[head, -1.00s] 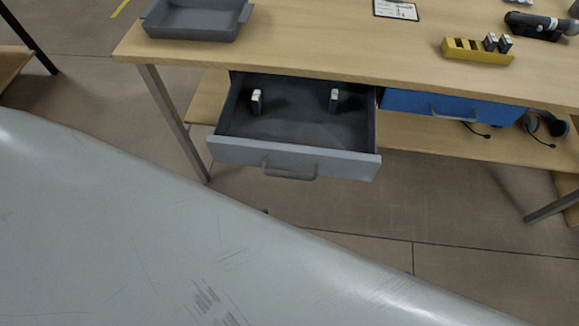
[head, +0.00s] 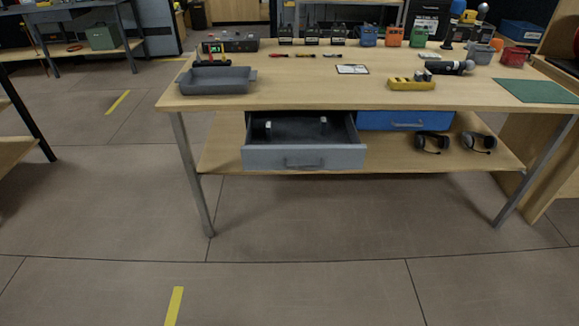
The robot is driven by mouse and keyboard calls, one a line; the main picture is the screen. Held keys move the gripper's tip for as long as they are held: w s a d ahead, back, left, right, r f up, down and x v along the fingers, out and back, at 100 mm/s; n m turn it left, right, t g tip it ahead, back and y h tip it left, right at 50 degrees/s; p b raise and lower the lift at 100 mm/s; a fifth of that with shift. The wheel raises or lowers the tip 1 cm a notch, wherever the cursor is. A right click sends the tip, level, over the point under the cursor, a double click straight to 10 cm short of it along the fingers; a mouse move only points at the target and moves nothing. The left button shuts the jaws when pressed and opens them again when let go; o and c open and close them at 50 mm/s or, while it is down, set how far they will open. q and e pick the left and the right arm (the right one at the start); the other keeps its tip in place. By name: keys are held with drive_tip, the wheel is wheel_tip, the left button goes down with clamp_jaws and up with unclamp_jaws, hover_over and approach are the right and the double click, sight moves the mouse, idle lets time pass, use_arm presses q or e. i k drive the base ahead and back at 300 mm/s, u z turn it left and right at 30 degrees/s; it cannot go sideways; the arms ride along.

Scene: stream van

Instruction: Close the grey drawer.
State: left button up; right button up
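The grey drawer (head: 304,158) under the left half of the wooden table (head: 330,98) is pulled out toward me. Its front panel has a bar handle (head: 304,163) and stands well clear of the table edge. Two small white-topped items (head: 268,126) stand inside the dark drawer interior, one at the left and one at the right. Neither of my grippers is in the head view.
A closed blue drawer (head: 405,121) sits right of the grey one. Headsets (head: 434,142) lie on the lower shelf. A grey tray (head: 210,79) and a yellow holder (head: 410,83) are on the tabletop. The floor before the table is clear.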

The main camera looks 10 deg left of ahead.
sight(297, 143)
drive_tip(key=u, duration=0.6)
drive_tip(key=i, duration=1.4)
drive_tip(key=z, duration=0.5)
drive_tip(key=k, duration=0.45)
drive_tip(key=z, duration=0.25)
